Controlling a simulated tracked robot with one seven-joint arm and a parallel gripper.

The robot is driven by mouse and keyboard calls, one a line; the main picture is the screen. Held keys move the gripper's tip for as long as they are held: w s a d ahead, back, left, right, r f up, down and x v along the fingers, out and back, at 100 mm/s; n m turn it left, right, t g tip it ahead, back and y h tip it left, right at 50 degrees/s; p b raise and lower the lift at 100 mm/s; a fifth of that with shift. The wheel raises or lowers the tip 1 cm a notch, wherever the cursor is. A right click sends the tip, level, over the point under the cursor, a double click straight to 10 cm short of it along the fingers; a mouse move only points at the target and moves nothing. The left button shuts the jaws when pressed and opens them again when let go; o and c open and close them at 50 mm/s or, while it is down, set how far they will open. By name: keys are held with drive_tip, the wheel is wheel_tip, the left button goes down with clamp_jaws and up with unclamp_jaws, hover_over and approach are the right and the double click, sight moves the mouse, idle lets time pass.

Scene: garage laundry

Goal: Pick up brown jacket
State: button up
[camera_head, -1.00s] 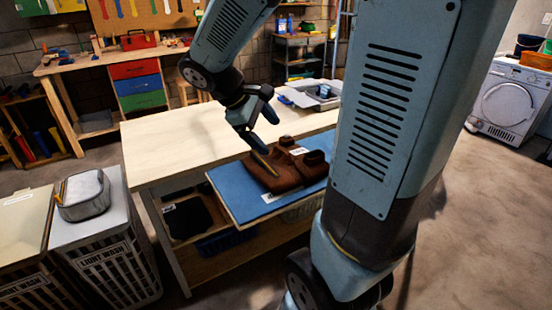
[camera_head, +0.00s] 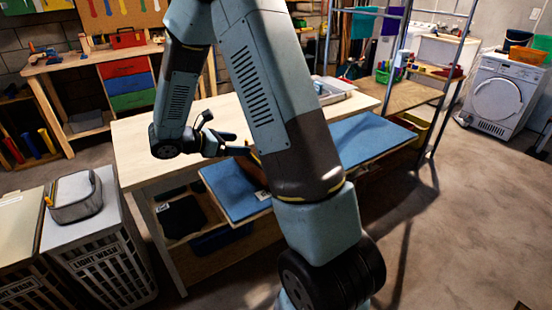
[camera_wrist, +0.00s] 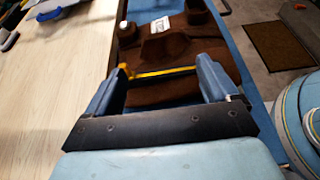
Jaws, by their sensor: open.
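The brown jacket (camera_wrist: 168,58) lies folded on a blue pad (camera_wrist: 226,45), with a white label and a yellow strip showing. In the head view my arm hides most of it, and only a brown edge (camera_head: 252,172) shows on the blue pad (camera_head: 226,190). My gripper (camera_head: 226,136) is low over the worktable at the jacket's left side. In the wrist view my gripper (camera_wrist: 160,77) is open, with the jacket between and beyond its fingers. I cannot tell whether they touch it.
The pale wooden tabletop (camera_head: 140,135) is bare on the left. Lidded laundry hampers (camera_head: 85,225) stand at the left, one with a grey case (camera_head: 75,198) on top. A metal rack (camera_head: 445,85) stands right. The floor at right is open.

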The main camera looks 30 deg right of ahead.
hover_over(257, 158)
wheel_tip(257, 158, down, 3)
drive_tip(key=shift+f, duration=0.1)
drive_tip(key=shift+x, duration=2.75)
drive_tip(key=shift+s+a+f, duration=0.1)
drive_tip(key=shift+s+f, duration=0.1)
drive_tip(key=shift+c, duration=0.4)
drive_tip(key=c, duration=1.3)
drive_tip(key=shift+r, duration=0.1)
